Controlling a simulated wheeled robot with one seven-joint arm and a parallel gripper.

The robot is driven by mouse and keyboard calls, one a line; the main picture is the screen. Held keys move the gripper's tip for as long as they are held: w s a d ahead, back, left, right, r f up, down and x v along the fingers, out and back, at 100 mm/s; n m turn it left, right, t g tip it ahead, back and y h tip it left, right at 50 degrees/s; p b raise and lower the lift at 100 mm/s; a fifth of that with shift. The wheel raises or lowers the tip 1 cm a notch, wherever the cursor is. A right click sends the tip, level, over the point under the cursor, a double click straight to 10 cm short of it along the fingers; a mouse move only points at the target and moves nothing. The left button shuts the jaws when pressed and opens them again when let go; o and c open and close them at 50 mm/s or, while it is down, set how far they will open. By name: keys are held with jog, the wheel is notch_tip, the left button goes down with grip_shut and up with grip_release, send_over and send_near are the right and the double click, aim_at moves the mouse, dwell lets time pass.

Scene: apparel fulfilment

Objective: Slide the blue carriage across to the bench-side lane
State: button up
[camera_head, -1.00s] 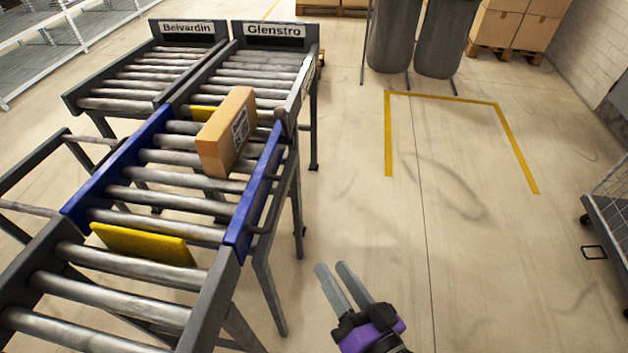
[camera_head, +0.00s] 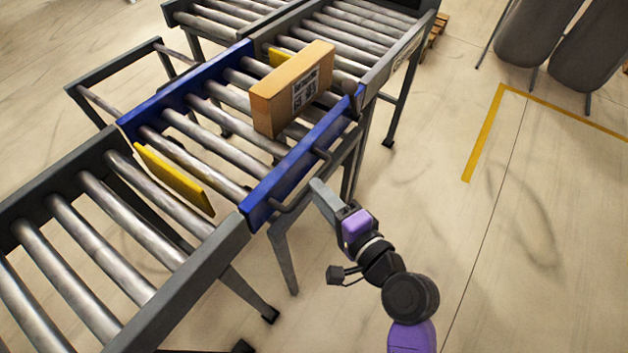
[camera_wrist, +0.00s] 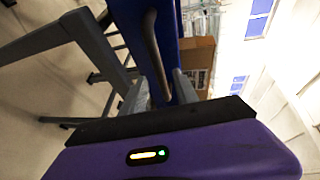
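The blue carriage (camera_head: 299,164) is a roller section with two blue side rails. It lies between the grey infeed conveyor (camera_head: 229,251) and the right-hand outgoing lane (camera_head: 398,52), in line with both. A brown labelled carton (camera_head: 290,90) stands upright on its rollers. A dark bar handle (camera_head: 293,195) sticks out from the carriage's near rail. My gripper (camera_head: 317,187) is beside this handle. In the wrist view my gripper's fingers (camera_wrist: 160,88) are apart, and the handle (camera_wrist: 153,55) runs between them. I cannot see whether they touch it.
A yellow plate (camera_head: 174,178) stands at the infeed end of the carriage, and another (camera_head: 279,57) is behind the carton. The left-hand lane (camera_head: 225,22) lies beyond the far rail. A side frame (camera_head: 113,72) extends left. The floor at right is open, with yellow tape (camera_head: 483,130).

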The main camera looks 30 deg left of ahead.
jog(key=shift+x, duration=2.15)
jog(key=shift+s, duration=0.1)
jog(key=shift+c, duration=0.3)
grip_shut()
jog(key=shift+f, duration=0.1)
